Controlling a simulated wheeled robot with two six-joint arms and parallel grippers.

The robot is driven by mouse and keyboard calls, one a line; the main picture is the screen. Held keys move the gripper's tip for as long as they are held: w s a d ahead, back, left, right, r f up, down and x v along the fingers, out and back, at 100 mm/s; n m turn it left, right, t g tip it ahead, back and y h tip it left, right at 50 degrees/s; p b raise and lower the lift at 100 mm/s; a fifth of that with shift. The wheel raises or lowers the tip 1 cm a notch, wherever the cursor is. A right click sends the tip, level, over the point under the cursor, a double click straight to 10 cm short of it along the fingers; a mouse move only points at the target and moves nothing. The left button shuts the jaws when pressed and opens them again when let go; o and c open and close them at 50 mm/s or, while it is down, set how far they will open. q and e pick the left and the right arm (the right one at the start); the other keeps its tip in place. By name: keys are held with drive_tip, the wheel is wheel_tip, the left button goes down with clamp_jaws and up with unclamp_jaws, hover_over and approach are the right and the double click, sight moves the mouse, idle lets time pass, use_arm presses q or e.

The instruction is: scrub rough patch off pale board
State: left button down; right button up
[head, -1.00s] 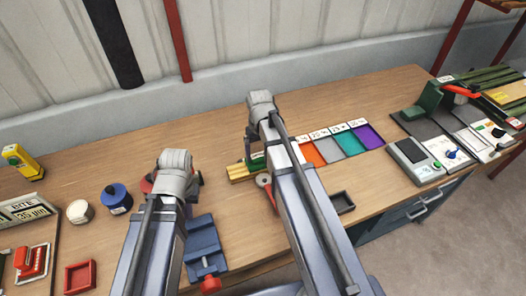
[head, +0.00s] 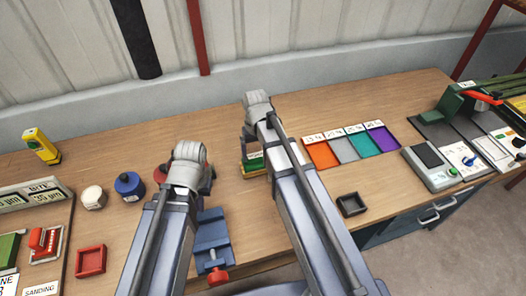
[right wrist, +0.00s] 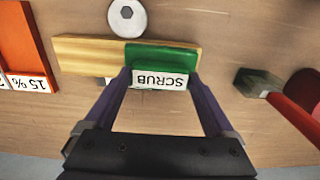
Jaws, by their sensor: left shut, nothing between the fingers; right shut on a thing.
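The pale board (right wrist: 85,56) is a yellowish wooden strip lying flat on the bench in the right wrist view. My right gripper (right wrist: 160,84) is shut on a green block labelled SCRUB (right wrist: 160,56). The block sits on the board's right end in that view and seems to touch it. In the head view the green block (head: 252,163) shows below my right gripper (head: 254,148). I cannot make out a rough patch; the block covers part of the board. My left gripper (head: 188,182) is shut and empty, left of the board; its fingertips are mostly hidden.
A white disc (right wrist: 127,18) lies close beside the board. A red object (right wrist: 302,98) stands off to its right in the wrist view. Coloured trays (head: 320,155), a black tray (head: 351,205) and a blue vise (head: 212,240) surround the area. A blue jar (head: 129,186) stands left.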

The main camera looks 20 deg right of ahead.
drive_tip(key=shift+a, duration=0.35)
drive_tip(key=shift+r, duration=0.1)
